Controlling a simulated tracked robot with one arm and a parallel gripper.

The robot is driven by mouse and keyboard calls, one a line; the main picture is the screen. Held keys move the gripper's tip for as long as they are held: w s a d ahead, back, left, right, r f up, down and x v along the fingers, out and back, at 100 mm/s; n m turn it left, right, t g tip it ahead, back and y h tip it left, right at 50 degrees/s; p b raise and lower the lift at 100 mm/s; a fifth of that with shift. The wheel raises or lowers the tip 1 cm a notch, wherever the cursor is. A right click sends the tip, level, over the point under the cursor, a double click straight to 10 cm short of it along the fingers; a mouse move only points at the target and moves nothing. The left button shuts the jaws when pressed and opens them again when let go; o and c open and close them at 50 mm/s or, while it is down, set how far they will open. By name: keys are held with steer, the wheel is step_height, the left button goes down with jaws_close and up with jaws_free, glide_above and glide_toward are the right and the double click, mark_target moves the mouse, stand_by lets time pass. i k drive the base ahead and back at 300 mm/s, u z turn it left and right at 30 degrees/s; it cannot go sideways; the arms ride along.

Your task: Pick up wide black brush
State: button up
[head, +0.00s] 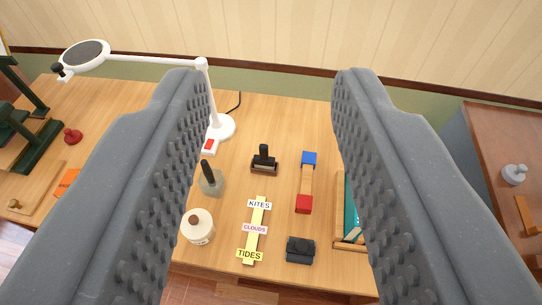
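A wide black brush-like thing (264,157) stands on the wooden desk near the middle of the head view. It has an upright black handle and a wide, low base with brown at the bottom. My gripper (271,78) is open and empty, with its two grey studded fingers far apart. The brush shows in the gap between the fingers, below their tips in the picture. It is apart from both fingers, and nothing hides it.
A red-and-blue-ended wooden block (306,185) lies right of the brush. A glass jar with a black handle (211,181) and the white lamp base (220,128) are left. Word strips (255,230), a round white pot (197,227) and a black block (300,250) lie nearer.

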mark_target(262, 161)
steer(key=i, duration=0.85)
steer(key=u, duration=0.05)
